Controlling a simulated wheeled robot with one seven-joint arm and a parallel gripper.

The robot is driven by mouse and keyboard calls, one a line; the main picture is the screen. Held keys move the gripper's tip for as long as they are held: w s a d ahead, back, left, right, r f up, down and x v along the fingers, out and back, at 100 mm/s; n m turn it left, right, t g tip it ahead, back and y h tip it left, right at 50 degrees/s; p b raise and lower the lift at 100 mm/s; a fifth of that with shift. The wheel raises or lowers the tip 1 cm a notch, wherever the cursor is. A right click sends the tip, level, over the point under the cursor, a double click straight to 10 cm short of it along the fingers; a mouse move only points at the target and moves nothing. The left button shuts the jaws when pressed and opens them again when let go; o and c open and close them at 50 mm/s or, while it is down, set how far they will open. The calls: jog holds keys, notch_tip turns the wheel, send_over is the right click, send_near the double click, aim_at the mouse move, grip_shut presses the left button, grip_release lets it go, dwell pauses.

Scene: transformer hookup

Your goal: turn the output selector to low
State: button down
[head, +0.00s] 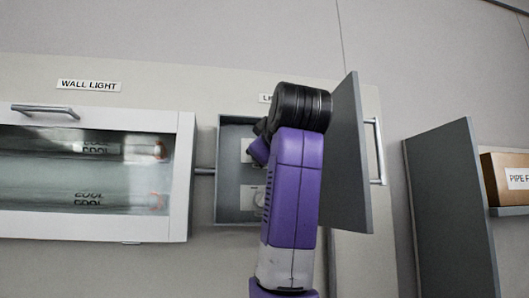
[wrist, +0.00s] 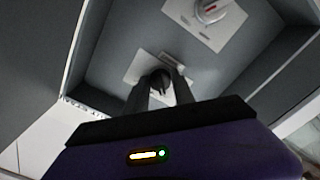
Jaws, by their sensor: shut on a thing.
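An open grey wall box (head: 234,214) holds two controls on white plates. In the wrist view, my gripper (wrist: 161,86) is shut on a small dark knob (wrist: 160,78) on one plate (wrist: 142,68). The fingers hide much of this knob and its markings. The other control is a pale round knob (wrist: 211,10) with a red mark, apart from my gripper. It shows low in the box in the head view (head: 260,197). No readable label tells which knob is the output selector. In the head view my arm covers the box's right part and my fingertips.
The box's grey door (head: 349,150) stands open just right of my arm. A glass-fronted wall light case (head: 183,180) is on the left. Another grey panel (head: 450,215) and a brown box (head: 506,180) on a shelf are at the right.

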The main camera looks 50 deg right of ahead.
jog(key=shift+a, duration=0.1)
jog(key=c, duration=1.1)
grip_release()
jog(key=shift+o, duration=0.2)
jog(key=shift+s, duration=0.1)
jog(key=b+v, duration=0.3)
jog(key=v, duration=0.4)
jog(key=shift+s+a, duration=0.2)
jog(key=shift+s, duration=0.05)
